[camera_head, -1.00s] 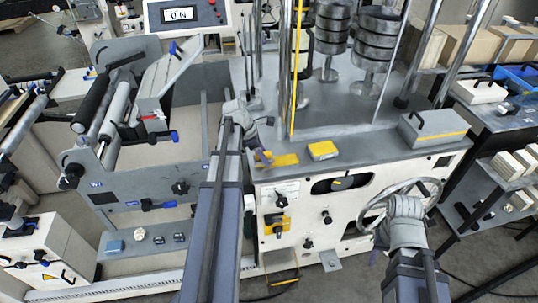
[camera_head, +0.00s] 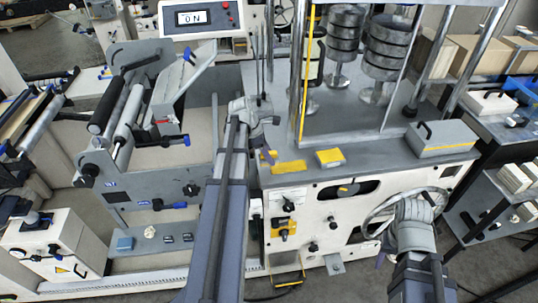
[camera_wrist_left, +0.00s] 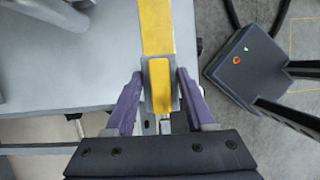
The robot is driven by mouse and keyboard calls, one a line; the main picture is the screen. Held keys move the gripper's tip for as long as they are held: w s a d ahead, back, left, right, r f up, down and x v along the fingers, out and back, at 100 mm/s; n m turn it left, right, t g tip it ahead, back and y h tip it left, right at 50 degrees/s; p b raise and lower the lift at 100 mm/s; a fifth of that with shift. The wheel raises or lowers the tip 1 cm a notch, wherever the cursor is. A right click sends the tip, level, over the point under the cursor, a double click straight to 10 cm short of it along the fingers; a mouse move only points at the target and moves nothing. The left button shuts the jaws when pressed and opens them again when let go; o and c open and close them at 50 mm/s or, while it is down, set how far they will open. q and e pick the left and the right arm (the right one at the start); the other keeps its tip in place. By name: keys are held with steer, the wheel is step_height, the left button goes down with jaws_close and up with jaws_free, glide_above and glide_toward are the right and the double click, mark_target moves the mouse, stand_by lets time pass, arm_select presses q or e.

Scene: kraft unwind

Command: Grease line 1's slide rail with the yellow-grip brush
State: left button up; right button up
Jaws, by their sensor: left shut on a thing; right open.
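My left gripper (camera_head: 268,156) reaches over the front left edge of the grey machine table (camera_head: 375,157) in the head view. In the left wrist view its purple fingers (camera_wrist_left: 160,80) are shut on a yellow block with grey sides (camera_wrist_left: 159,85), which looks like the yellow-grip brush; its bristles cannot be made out. A flat yellow strip (camera_head: 290,167) lies on the table edge beside the gripper; it also shows in the left wrist view (camera_wrist_left: 156,25). My right gripper (camera_head: 384,246) is open by the handwheel, its fingers mostly hidden. I cannot tell which part is line 1's slide rail.
A yellow-topped block (camera_head: 330,158) and a grey case with a handle (camera_head: 440,138) sit on the table. Metal posts and stacked weights (camera_head: 386,45) stand behind. The handwheel (camera_head: 372,225) is at the front. A roller unit (camera_head: 120,110) is at the left.

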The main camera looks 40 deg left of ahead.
arm_select(q)
steer(key=shift+r+p, duration=0.75)
steer(key=shift+r, duration=0.35)
steer(key=shift+r, duration=0.1)
step_height(320, 180, up, 3)
steer(key=p, duration=0.3)
